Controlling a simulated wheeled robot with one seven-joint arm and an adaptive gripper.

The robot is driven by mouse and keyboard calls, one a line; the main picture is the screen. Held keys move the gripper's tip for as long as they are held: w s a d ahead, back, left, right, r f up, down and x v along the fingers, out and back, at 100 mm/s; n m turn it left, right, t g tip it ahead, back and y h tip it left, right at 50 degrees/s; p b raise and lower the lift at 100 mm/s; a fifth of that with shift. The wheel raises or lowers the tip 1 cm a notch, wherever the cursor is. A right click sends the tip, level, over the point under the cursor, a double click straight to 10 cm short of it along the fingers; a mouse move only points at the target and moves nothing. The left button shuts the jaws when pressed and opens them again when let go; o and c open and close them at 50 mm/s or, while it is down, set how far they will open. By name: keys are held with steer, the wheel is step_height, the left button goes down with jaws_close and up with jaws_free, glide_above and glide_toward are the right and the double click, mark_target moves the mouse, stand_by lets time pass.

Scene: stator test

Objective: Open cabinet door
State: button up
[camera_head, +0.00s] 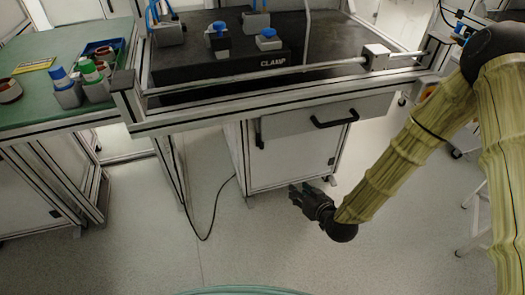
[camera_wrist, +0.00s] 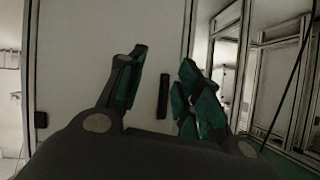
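The cabinet door (camera_head: 290,160) is a light panel under the workbench and looks closed. A small dark vertical handle (camera_head: 259,133) sits at its upper left edge. In the wrist view the door (camera_wrist: 85,65) fills the middle, and the dark handle (camera_wrist: 163,97) shows in the gap between my fingers, farther off. My gripper (camera_head: 303,193) is in front of the lower part of the door in the head view. In the wrist view my gripper (camera_wrist: 160,85) is open, with green-padded fingers apart and nothing held. The fingers do not appear to touch the handle.
A drawer with a black bar handle (camera_head: 335,118) is above the door. The workbench (camera_head: 215,75) overhangs it and carries blue-topped parts. A black cable (camera_head: 212,215) hangs to the floor at left. The grey floor (camera_head: 250,240) in front is mostly clear.

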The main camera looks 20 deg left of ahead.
mark_target(262, 146)
steer(key=w+a+r+n+t+y+b, duration=0.1)
steer(key=w+a+b, duration=0.3)
steer(key=w+a, duration=0.1)
steer(key=w+a+r+n+t+y+b, duration=0.1)
steer(key=w+a+r+y+b, duration=0.1)
steer(key=w+a+b, duration=0.3)
steer(key=w+a+r+n+t+y+b, duration=0.1)
steer(key=w+a+b, duration=0.4)
steer(key=a, duration=0.3)
steer(key=shift+w+a+r+t+y, duration=0.15)
steer(key=shift+w+r+t+y, duration=0.2)
steer(key=shift+w, duration=0.25)
steer(key=shift+r, duration=0.1)
jaws_close()
